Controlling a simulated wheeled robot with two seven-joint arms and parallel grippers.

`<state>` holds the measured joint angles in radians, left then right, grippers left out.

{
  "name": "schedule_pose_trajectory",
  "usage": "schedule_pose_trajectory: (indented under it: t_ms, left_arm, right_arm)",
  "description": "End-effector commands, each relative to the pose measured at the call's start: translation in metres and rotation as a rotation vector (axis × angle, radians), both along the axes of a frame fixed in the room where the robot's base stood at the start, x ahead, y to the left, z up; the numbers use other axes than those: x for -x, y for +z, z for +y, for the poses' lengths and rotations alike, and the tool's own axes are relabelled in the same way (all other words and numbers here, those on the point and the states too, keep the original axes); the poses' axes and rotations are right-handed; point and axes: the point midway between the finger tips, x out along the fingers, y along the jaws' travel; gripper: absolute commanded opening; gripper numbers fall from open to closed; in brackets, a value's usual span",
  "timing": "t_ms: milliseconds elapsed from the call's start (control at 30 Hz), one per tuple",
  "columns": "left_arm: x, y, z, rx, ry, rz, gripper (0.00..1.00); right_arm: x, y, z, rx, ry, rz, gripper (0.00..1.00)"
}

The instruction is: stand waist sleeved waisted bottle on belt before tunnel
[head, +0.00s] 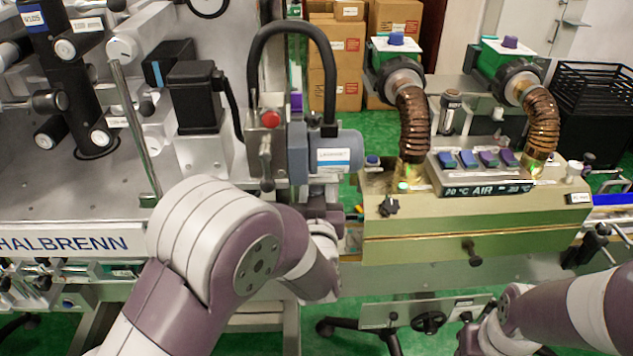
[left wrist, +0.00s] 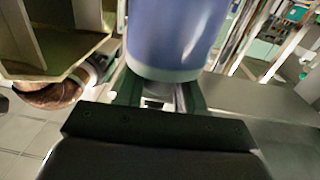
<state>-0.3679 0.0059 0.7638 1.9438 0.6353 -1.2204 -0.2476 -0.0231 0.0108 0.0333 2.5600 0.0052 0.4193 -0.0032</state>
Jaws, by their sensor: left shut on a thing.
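The left wrist view shows the lower part of a blue-violet bottle (left wrist: 175,35) with a paler band at its bottom end. My left gripper (left wrist: 158,92) is shut on it, with dark green fingers on both sides. The bottle's upper part is out of that view, and I cannot tell how far its base is from any surface. In the head view my left wrist reaches to just left of the heat tunnel (head: 475,225), an olive and beige box. My arm hides most of the belt there, and I cannot make out the bottle. My right arm is at lower right; its gripper is not seen.
Two ribbed copper-coloured hoses (head: 413,120) rise from the tunnel top, beside a panel of coloured switches (head: 478,160). A grey motor (head: 335,155) and a black cable arch stand behind my left wrist. A large metal machine labelled Halbrenn (head: 65,243) fills the left.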

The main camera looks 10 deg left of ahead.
Motion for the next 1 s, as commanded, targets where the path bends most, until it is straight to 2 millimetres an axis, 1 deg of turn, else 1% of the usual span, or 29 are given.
schedule_pose_trajectory:
  t_ms: [167,300,533,800,1000]
  left_arm:
    - [-0.011,0.001,0.003,0.000,0.001,-0.001,0.00]
    - [-0.025,0.001,0.006,0.000,0.001,-0.002,0.00]
    - [-0.042,0.001,0.010,-0.001,0.000,-0.003,0.00]
    - [-0.042,-0.014,0.010,-0.001,0.000,-0.002,0.00]
    - [-0.042,-0.014,0.010,0.000,0.000,-0.002,0.00]
  right_arm:
    - [0.000,0.001,0.000,0.000,0.000,0.000,0.43]
    - [0.000,0.003,0.000,0.000,0.000,0.000,0.43]
    - [0.000,0.005,0.000,0.000,0.000,0.000,0.43]
    - [0.000,0.005,0.000,0.000,0.000,0.000,0.43]
    - [0.000,0.005,0.000,0.000,0.000,0.000,0.43]
